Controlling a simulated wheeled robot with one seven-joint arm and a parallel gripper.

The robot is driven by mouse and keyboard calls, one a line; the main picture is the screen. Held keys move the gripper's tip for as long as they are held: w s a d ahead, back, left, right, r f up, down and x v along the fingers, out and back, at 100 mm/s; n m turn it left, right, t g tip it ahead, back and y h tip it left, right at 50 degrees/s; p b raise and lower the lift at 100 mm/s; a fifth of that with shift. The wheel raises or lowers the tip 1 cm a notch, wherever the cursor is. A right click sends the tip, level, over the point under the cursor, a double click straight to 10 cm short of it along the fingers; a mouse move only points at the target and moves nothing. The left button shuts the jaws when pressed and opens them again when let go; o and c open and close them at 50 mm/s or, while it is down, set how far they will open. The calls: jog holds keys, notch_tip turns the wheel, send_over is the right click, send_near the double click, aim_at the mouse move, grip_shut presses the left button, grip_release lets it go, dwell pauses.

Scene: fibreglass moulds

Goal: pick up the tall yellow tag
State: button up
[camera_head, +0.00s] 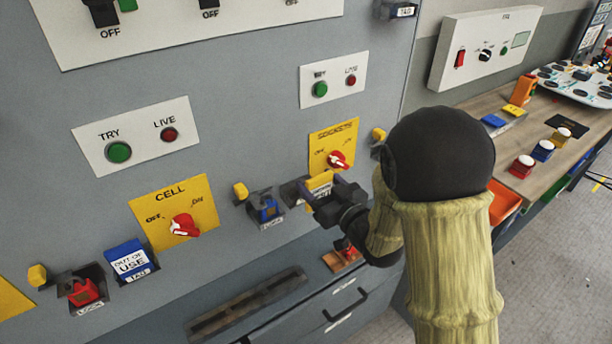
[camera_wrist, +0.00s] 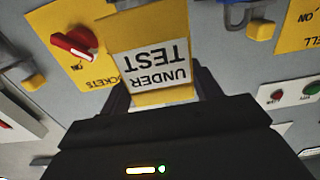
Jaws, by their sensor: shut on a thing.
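The tall yellow tag (camera_wrist: 150,35) shows large in the wrist view, with a white label reading "UNDER TEST" upside down there. My gripper (camera_wrist: 160,95) is shut on it, with one dark finger at each side of the tag. In the head view my gripper (camera_head: 325,196) is at the grey panel, just below the yellow SOCKETS plate (camera_head: 322,142). Part of the yellow tag (camera_head: 320,181) shows between the fingers there. I cannot tell whether the tag is still in its holder.
A red rotary switch (camera_head: 338,160) is close above my gripper. A blue padlock (camera_head: 268,208) hangs to its left, and a blue "OUT OF USE" tag (camera_head: 128,259) sits farther left. A wooden bench (camera_head: 540,175) with buttons stands at right.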

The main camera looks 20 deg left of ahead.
jog(key=v, duration=0.5)
jog(key=shift+f+b, duration=0.1)
jog(key=shift+b, duration=0.25)
jog(key=b, duration=1.2)
send_near(321, 186)
jog(key=shift+s, duration=0.1)
